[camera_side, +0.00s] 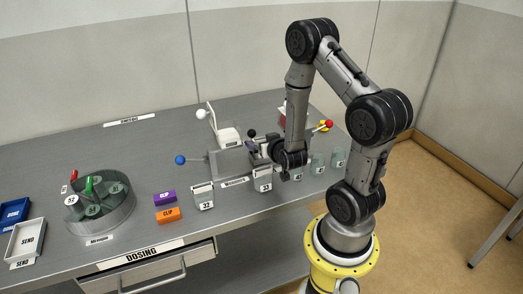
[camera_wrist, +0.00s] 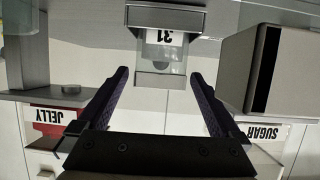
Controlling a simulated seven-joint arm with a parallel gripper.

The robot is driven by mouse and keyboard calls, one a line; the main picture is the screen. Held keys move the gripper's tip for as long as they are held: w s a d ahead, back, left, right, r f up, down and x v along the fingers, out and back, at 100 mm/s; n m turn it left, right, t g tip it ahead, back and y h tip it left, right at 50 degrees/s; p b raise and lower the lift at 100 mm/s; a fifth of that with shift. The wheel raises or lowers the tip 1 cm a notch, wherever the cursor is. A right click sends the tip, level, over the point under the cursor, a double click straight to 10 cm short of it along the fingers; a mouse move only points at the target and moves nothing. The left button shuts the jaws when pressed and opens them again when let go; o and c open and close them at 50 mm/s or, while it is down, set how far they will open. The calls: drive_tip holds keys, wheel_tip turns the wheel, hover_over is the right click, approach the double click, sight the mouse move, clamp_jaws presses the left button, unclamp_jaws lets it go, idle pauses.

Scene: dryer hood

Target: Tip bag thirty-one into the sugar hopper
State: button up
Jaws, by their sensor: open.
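Bag thirty-one (camera_wrist: 158,55), pale and translucent with an upside-down "31" label, shows ahead in the wrist view at a grey metal block (camera_wrist: 165,18). My gripper (camera_wrist: 160,76) is open, its dark purple fingers to either side of the bag's lower end in the picture and apart from it. In the side view my gripper (camera_side: 260,149) is over the bench beside a grey box; bag thirty-one cannot be picked out there. The "SUGAR" label (camera_wrist: 264,132) is upside down at the wrist view's right, on a white front. The hopper's opening is hidden.
A red front with a "JELLY" label (camera_wrist: 48,114) is at the wrist view's left. A large grey box (camera_wrist: 262,65) stands close right of my fingers.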

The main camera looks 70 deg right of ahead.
drive_tip(key=shift+w+d+f, duration=0.25)
drive_tip(key=shift+w+d, duration=0.1)
drive_tip(key=shift+d, duration=0.05)
drive_tip(key=c, duration=1.3)
drive_tip(key=shift+r, duration=0.1)
drive_tip(key=shift+r, duration=0.75)
drive_tip(key=shift+s+a+r, duration=1.55)
drive_tip(key=shift+s+r, duration=0.2)
drive_tip(key=shift+r, duration=0.15)
drive_tip(key=shift+s+a+r, duration=1.5)
drive_tip(key=shift+s+r, duration=0.3)
drive_tip(key=shift+r, duration=0.1)
drive_tip(key=shift+s+a+r, duration=1.55)
drive_tip(key=shift+s+r, duration=0.2)
drive_tip(key=shift+r, duration=0.15)
